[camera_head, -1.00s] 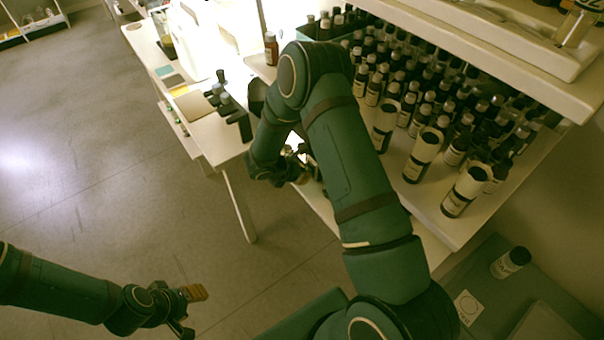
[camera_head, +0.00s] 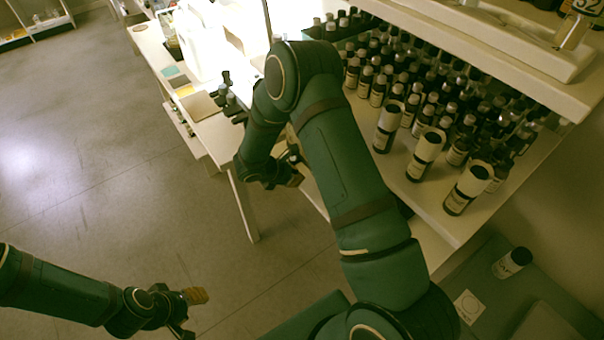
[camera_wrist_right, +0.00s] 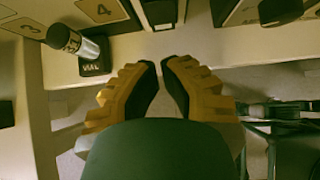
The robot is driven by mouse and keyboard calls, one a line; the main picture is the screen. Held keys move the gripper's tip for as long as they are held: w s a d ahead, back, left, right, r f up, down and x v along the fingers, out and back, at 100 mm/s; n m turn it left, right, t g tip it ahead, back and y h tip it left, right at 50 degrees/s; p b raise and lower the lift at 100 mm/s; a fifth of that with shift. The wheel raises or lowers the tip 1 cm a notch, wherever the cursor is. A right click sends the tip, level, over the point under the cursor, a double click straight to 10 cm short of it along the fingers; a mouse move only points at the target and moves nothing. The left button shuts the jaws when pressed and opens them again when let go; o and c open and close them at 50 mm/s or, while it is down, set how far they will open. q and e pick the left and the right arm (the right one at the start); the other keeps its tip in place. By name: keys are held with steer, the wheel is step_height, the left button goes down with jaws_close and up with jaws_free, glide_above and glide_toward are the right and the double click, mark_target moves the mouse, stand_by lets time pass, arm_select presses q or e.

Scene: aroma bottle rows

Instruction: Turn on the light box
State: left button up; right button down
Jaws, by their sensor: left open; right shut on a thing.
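The light box at the top of the head view is a glowing white area (camera_head: 240,42) above the shelf's left end, partly hidden by my right arm. A switch on the light box cannot be made out. My left gripper (camera_head: 188,312) is open and empty over the floor at lower left.
Rows of dark bottles (camera_head: 440,110) fill the shelf, with larger white-capped bottles (camera_head: 425,155) in front. A side table (camera_head: 220,140) with black holders stands left. A lone bottle (camera_head: 511,262) is at lower right.

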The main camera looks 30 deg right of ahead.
arm_select(q)
steer(key=shift+s+d+r+p, duration=0.1)
steer(key=shift+r+p, duration=0.65)
steer(key=shift+r, duration=0.1)
arm_select(e)
steer(key=d+r+v, duration=0.1)
steer(key=v, duration=0.8)
steer(key=shift+a, duration=0.25)
steer(key=c, duration=1.7)
jaws_free()
steer(key=shift+r, duration=0.1)
steer(key=shift+a+y, duration=0.3)
steer(key=shift+a, duration=0.1)
jaws_close()
arm_select(q)
steer(key=shift+w+d+r, duration=0.25)
steer(key=shift+w+d, duration=0.2)
steer(key=shift+d, duration=0.25)
arm_select(e)
steer(key=shift+f+y, duration=0.3)
steer(key=shift+f, duration=0.35)
arm_select(q)
steer(key=shift+a, duration=0.1)
